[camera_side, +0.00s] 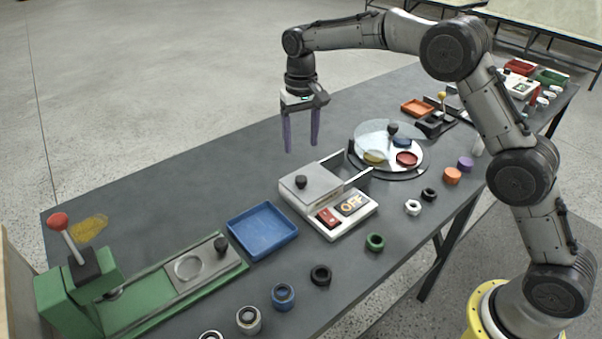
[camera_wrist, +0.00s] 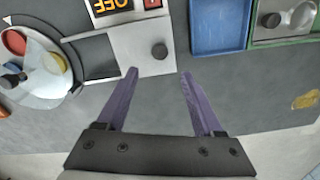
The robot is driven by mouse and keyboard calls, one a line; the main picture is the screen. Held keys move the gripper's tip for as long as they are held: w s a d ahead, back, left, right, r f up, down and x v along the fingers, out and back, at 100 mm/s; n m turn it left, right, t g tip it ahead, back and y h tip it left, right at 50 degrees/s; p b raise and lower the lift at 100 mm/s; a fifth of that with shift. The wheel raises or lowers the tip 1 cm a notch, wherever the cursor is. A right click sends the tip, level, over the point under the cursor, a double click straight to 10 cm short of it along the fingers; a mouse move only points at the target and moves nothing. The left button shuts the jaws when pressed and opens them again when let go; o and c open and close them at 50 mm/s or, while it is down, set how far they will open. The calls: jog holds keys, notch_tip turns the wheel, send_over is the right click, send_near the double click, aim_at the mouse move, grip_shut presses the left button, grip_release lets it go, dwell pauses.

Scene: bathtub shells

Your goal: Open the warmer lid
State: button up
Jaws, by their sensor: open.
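The warmer (camera_side: 335,222) is a white box in the middle of the table, with a red switch and a dark panel reading OFF on its front. Its grey lid (camera_side: 312,183) lies flat over the back left part and carries a black knob (camera_side: 301,181). In the wrist view the lid (camera_wrist: 128,48) lies ahead of the fingers, with its knob (camera_wrist: 159,51) above the gap between them. My gripper (camera_side: 302,148) points down, open and empty, in the air above and behind the warmer. Its purple fingers also show in the wrist view (camera_wrist: 159,75), apart from the knob.
A blue tray (camera_side: 262,231) lies left of the warmer, beside a green press (camera_side: 150,290) with a red-knobbed lever. A round turntable (camera_side: 418,168) with a clear cover and coloured dishes stands to the right. Several rings and nuts lie along the front edge. The back left of the table is mostly clear.

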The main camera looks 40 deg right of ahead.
aim_at(301, 177)
notch_tip(301, 177, down, 11)
jog(key=shift+r, duration=0.15)
dwell(0.4)
grip_shut()
jog(key=shift+r, duration=0.1)
dwell(1.1)
